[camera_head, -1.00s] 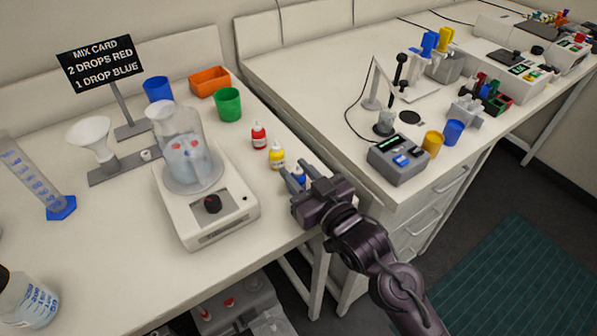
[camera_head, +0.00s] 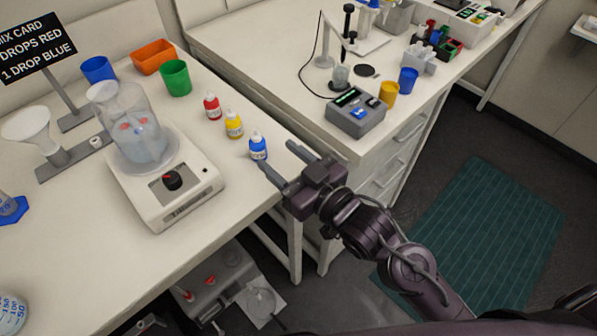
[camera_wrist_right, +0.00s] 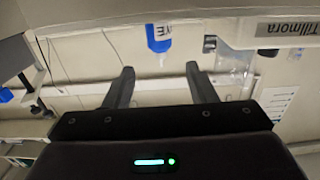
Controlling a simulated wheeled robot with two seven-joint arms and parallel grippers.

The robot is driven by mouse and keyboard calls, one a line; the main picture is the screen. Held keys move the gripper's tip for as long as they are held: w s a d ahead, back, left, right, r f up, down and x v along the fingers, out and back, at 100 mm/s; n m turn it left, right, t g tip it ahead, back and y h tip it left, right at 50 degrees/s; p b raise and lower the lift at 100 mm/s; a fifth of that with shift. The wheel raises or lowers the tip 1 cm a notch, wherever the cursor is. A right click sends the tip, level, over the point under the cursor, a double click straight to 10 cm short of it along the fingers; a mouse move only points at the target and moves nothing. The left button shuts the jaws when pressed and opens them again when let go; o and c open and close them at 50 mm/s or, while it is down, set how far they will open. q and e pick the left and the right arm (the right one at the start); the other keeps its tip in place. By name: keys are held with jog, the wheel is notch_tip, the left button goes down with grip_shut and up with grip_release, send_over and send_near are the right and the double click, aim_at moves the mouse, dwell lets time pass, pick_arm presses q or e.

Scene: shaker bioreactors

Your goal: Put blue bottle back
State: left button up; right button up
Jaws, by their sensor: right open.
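The blue dropper bottle (camera_head: 258,147) stands upright on the white bench near its right edge, in front of the yellow bottle (camera_head: 234,125) and the red bottle (camera_head: 212,106); the three form a slanted row. My right gripper (camera_head: 281,157) is open and empty, with its fingers pointing toward the blue bottle and apart from it. In the right wrist view the blue bottle (camera_wrist_right: 158,38) shows beyond the two open fingertips (camera_wrist_right: 160,70). My left gripper is not in view.
The stirrer (camera_head: 163,185) with a glass vessel (camera_head: 130,128) stands left of the bottles. A green cup (camera_head: 175,78), a blue cup (camera_head: 98,70) and an orange tray (camera_head: 153,57) are behind. A grey device (camera_head: 355,113) stands on the right bench.

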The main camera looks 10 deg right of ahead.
jog(key=v, duration=0.4)
jog(key=shift+s+d, duration=0.1)
jog(key=shift+s, duration=0.1)
dwell(0.3)
